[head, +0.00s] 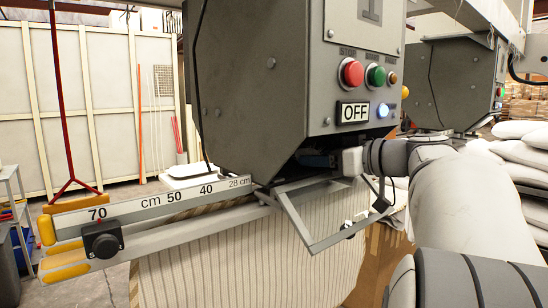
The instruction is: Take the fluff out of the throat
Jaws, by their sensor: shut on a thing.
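The filling machine (262,90) stands in the middle with its throat at the lower end, under the control panel. My gripper (318,160) reaches in from the right at the throat's opening, mostly in the shade of the housing. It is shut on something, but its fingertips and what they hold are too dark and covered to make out. No fluff can be told apart in the throat. A striped pillow cover (240,262) hangs below the throat.
A metal frame (297,222) hangs tilted below my gripper, close to my arm. A measuring rail (150,207) with a black knob (103,240) sticks out left. Red (351,73) and green (376,77) buttons sit above my wrist. White pillows (520,160) are stacked at right.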

